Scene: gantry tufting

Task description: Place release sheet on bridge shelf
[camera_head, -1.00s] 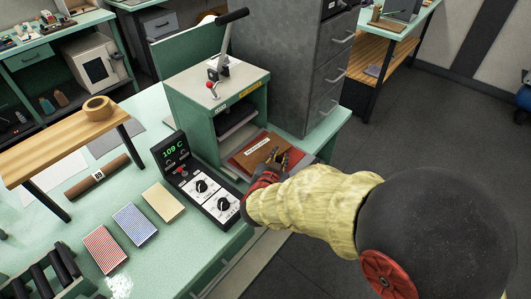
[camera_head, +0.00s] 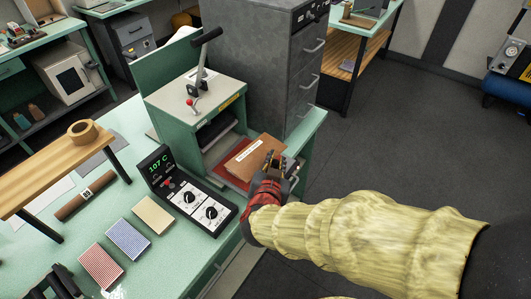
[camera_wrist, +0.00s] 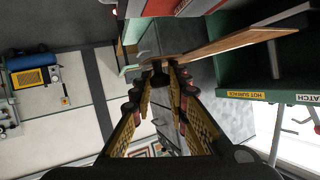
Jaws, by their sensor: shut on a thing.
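The release sheet, a brown sheet with a white label (camera_head: 242,160), is held at its right edge by my gripper (camera_head: 272,162). It is tilted and appears raised over a red sheet or pad (camera_head: 230,178) at the front of the green press (camera_head: 196,110). In the wrist view the sheet (camera_wrist: 235,40) stretches up and right from the closed fingertips (camera_wrist: 162,66). The bridge shelf (camera_head: 35,176) is a wooden plank on dark legs at the left, well apart from my gripper. A tan tape roll (camera_head: 83,132) sits on its far end.
A control box (camera_head: 190,195) reading 107 C stands between press and shelf. Card stacks (camera_head: 128,239) and a brown roll (camera_head: 86,196) lie on the green bench. A "HOT SURFACE" label (camera_wrist: 246,95) marks the press. A grey cabinet (camera_head: 262,65) stands behind.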

